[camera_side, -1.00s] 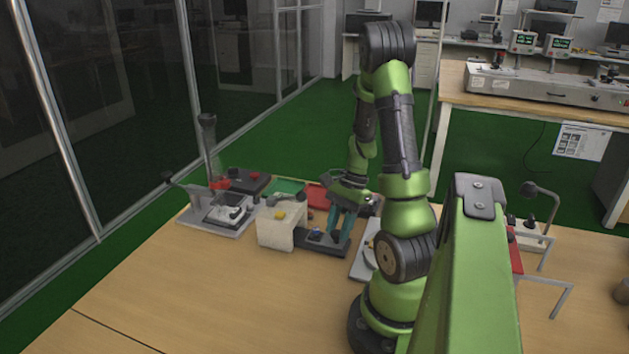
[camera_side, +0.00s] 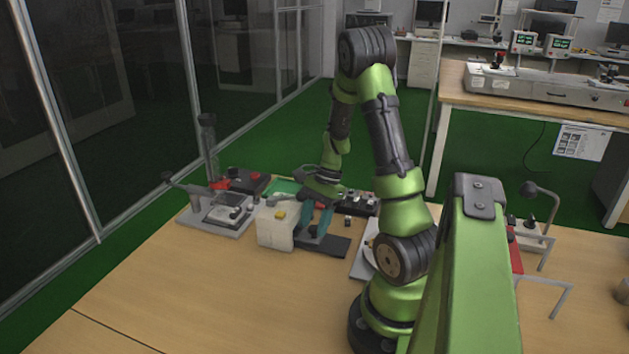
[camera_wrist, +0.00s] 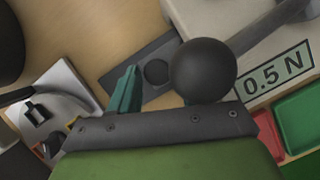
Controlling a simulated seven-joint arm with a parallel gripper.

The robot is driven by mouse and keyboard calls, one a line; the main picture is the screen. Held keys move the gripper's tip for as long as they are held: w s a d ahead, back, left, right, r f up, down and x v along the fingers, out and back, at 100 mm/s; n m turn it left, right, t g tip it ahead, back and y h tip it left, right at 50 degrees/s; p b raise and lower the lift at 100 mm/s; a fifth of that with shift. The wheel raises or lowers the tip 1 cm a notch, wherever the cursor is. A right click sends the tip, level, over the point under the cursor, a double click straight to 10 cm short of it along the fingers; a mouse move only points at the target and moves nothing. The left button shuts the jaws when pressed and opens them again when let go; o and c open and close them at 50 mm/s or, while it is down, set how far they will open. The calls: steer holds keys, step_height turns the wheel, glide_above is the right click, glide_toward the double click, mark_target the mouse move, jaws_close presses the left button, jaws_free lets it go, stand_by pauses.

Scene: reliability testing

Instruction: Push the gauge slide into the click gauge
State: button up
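The click gauge appears to be the white block (camera_side: 274,232) with a yellow button on top. The wrist view shows the block (camera_wrist: 205,18) with its 0.5 N label. A dark flat rail (camera_side: 337,246) runs out from its right side, and a round dark feature shows on this rail (camera_wrist: 132,85) in the wrist view. My gripper (camera_side: 312,230) is low over the rail, close to the block. Its teal fingers look spread. One finger shows in the wrist view; a black ball (camera_wrist: 203,70) hides the other. The slide itself is hard to make out between the fingers; contact is unclear.
The black ball sits on a grey rod reaching over the block. A grey fixture (camera_side: 205,225) with a lever stands left. Red and green trays (camera_wrist: 298,118) lie behind the block. The table front (camera_side: 210,300) is clear.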

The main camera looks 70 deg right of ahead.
steer(key=shift+w, duration=0.1)
steer(key=s, duration=0.6)
steer(key=shift+s, duration=0.4)
steer(key=v, duration=1.7)
steer(key=w+a+r+n+t+h, duration=0.1)
steer(key=w+a+n+t+h, duration=0.15)
steer(key=w+a+n, duration=0.9)
steer(key=s+a+r+n+t, duration=0.1)
steer(key=a+r+n, duration=0.1)
steer(key=a, duration=0.6)
steer(key=a+r+n+t, duration=0.1)
steer(key=a+n, duration=0.3)
steer(key=a, duration=0.5)
steer(key=shift+s+a+r+t, duration=0.3)
steer(key=shift+s+r+t, duration=0.1)
steer(key=shift+t, duration=0.05)
